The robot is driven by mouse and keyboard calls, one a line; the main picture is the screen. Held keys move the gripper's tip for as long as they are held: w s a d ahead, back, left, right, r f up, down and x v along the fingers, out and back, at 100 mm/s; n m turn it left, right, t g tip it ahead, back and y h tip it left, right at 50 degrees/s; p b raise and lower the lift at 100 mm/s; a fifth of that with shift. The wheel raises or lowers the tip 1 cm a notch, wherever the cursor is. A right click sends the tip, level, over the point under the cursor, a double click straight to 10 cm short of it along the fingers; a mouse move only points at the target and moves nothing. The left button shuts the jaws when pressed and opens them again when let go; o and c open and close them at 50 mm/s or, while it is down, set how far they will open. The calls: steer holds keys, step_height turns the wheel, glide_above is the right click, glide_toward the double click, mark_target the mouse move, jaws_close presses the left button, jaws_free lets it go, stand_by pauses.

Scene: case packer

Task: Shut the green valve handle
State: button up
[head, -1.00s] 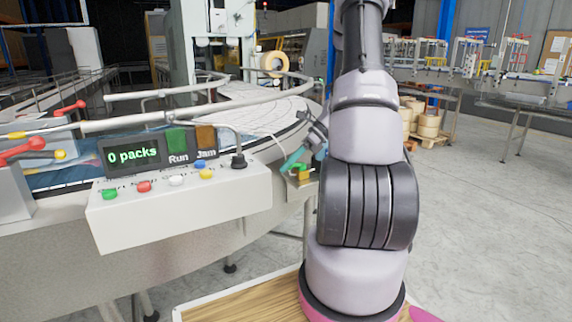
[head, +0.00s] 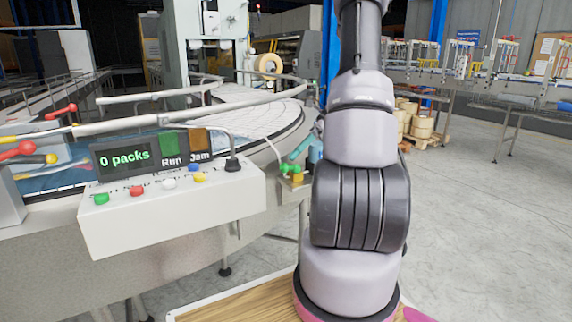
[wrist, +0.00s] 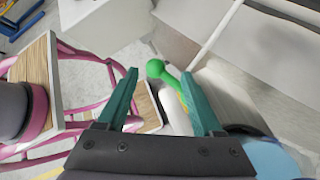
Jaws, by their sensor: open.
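The green valve handle (head: 290,168) is a small bright green lever on a yellowish fitting at the side of the conveyor, right of the control box. In the wrist view the green handle (wrist: 158,72), with a rounded end, lies between the tips of my teal fingers, closer to the right finger. My gripper (wrist: 160,76) is open, with nothing clamped. In the head view my gripper (head: 304,146) is just above and right of the handle, partly hidden by my arm. I cannot tell whether a finger touches the handle.
A white control box (head: 170,205) with coloured buttons and a display reading "0 packs" stands at left. The curved conveyor (head: 240,115) with metal rails runs behind it. A pale pipe (wrist: 215,35) rises beyond the handle. The grey floor at right is clear.

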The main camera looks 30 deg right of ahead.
steer(key=shift+v, duration=2.3)
steer(key=c, duration=0.3)
steer(key=shift+w+a+n, duration=0.1)
steer(key=shift+a+n, duration=0.1)
steer(key=shift+n, duration=0.1)
steer(key=c, duration=0.6)
steer(key=w+a+n+g+h, duration=0.1)
steer(key=a+n, duration=0.1)
steer(key=n, duration=0.2)
steer(key=w+a+r+n+g+h, duration=0.1)
steer(key=n+h, duration=0.1)
steer(key=n, duration=0.3)
steer(key=w+a+r+n+g+h, duration=0.1)
steer(key=a+n+g, duration=0.1)
steer(key=n, duration=0.2)
steer(key=shift+a+r+n+h, duration=0.2)
steer(key=shift+a+n+h, duration=0.15)
steer(key=shift+n+h, duration=0.05)
jaws_close()
steer(key=w+a+r+n+h, duration=0.4)
steer(key=w+n+h, duration=0.1)
steer(key=n, duration=0.8)
steer(key=s+d+f+n, duration=0.1)
steer(key=s+f, duration=0.4)
steer(key=f, duration=0.5)
steer(key=shift+h, duration=0.3)
